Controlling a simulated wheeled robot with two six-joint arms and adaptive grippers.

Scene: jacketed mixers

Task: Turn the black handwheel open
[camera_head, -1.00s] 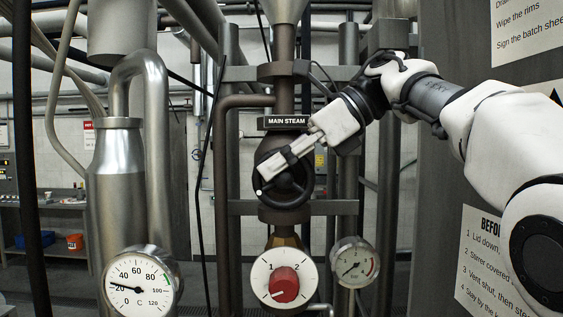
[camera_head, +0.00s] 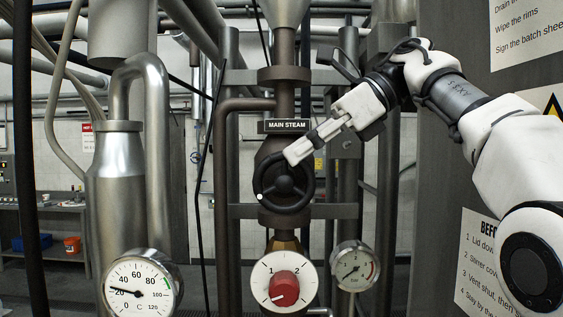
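The black handwheel (camera_head: 261,180) is mounted on a dark vertical pipe under the "MAIN STEAM" label (camera_head: 287,127). A small white dot sits at the lower left of its rim. My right gripper (camera_head: 298,153) reaches in from the upper right, its fingertips in front of the wheel's upper right rim. The fingers are seen nearly edge-on and hide part of the rim. I cannot tell whether they touch it or how far apart they are. My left gripper is not in view.
Below the wheel is a white dial with a red knob (camera_head: 284,289). A pressure gauge (camera_head: 355,266) is at its right and a temperature gauge (camera_head: 140,284) at the left. A metal vessel (camera_head: 118,190) stands left. A dark panel with notices (camera_head: 440,190) stands right.

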